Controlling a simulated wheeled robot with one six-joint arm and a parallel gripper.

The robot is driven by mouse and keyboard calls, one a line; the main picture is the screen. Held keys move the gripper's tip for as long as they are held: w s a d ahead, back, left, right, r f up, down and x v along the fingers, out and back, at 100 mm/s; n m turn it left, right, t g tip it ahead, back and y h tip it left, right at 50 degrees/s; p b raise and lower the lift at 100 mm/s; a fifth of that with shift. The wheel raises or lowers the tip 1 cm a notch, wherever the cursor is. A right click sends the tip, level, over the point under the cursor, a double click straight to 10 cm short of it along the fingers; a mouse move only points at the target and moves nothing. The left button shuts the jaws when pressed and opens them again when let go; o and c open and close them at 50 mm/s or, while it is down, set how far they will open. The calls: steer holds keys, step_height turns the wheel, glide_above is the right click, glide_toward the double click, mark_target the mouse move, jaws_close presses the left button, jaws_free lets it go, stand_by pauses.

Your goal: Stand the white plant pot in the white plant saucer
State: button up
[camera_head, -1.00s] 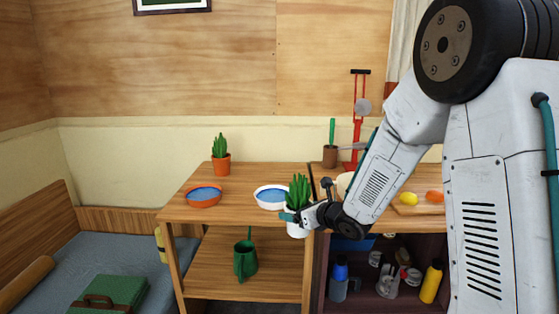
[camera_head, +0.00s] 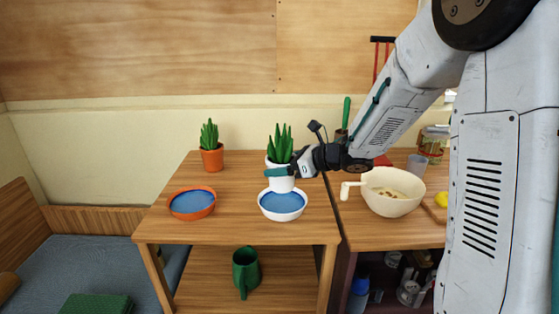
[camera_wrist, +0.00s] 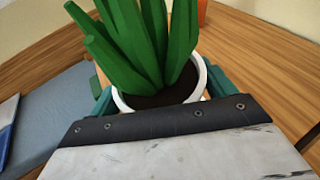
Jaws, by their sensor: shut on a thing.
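The white plant pot (camera_head: 280,183) holds a spiky green plant and is upright. My gripper (camera_head: 279,172) is shut on the pot below its rim, with its teal fingers on either side. The wrist view shows the pot's white rim (camera_wrist: 201,80), dark soil and green leaves close up. The white plant saucer (camera_head: 283,214), blue inside, lies on the wooden table. In the head view the pot's base overlaps the back part of the saucer. I cannot tell whether the base touches the saucer or hangs just above it.
An orange saucer (camera_head: 191,215), also blue inside, lies to the left. A cactus in a terracotta pot (camera_head: 212,159) stands behind it. A cream bowl (camera_head: 393,206) with a handle stands on the surface to the right. A green jug (camera_head: 245,271) is on the shelf below.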

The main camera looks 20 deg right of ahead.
mark_target(294, 182)
steer(key=shift+f, duration=3.1)
steer(key=o, duration=1.3)
steer(key=shift+s, duration=0.1)
steer(key=v, duration=0.7)
steer(key=shift+s+d+r, duration=0.15)
steer(key=shift+s+d, duration=0.05)
steer(key=shift+d, duration=0.05)
